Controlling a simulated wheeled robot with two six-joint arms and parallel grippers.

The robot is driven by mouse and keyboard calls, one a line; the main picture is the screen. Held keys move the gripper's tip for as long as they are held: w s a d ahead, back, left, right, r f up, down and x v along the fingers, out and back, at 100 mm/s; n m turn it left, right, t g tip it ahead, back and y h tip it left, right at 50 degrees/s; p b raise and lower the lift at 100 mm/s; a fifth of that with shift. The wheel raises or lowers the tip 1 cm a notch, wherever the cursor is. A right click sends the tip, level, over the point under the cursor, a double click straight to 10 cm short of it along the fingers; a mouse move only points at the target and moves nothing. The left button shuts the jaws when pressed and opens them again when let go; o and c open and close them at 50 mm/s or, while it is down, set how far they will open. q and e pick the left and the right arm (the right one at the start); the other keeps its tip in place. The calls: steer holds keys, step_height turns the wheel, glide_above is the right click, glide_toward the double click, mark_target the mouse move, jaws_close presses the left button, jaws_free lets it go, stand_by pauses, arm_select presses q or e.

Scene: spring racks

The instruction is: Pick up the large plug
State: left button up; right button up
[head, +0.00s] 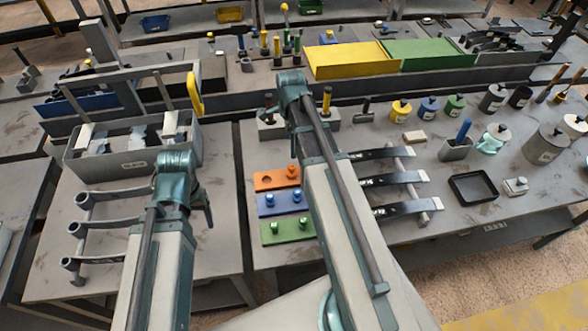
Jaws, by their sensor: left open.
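Three coloured blocks lie on the bench in the middle. The orange block (266,181) has an empty round hole on its left and an orange plug (292,173) at its right. I cannot tell for sure which plug is the large one. My left gripper (207,207) is left of the blocks, apart from them, over the gap between benches. It shows only in part, open with nothing seen in it. My right gripper is not in view; my right arm rises just right of the blocks.
A grey bin (95,165) with a yellow handle (194,94) stands behind my left arm. Black strips (385,180) lie on a rack right of my right arm. A black tray (473,188) and several lidded pots stand farther right. Yellow (345,60) and green panels are behind.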

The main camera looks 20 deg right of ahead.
mark_target(291, 167)
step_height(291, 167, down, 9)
steer(key=b, duration=0.8)
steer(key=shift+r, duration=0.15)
arm_select(q)
step_height(291, 167, down, 9)
steer(key=shift+r, duration=0.2)
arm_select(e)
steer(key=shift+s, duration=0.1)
arm_select(q)
step_height(291, 167, down, 5)
steer(key=b, duration=0.5)
steer(key=shift+f+b, duration=0.2)
steer(key=shift+b, duration=0.2)
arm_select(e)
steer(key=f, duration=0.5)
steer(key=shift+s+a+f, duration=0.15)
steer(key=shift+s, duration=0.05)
arm_select(q)
steer(key=shift+r, duration=0.1)
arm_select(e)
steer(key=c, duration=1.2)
arm_select(q)
steer(key=shift+r, duration=0.1)
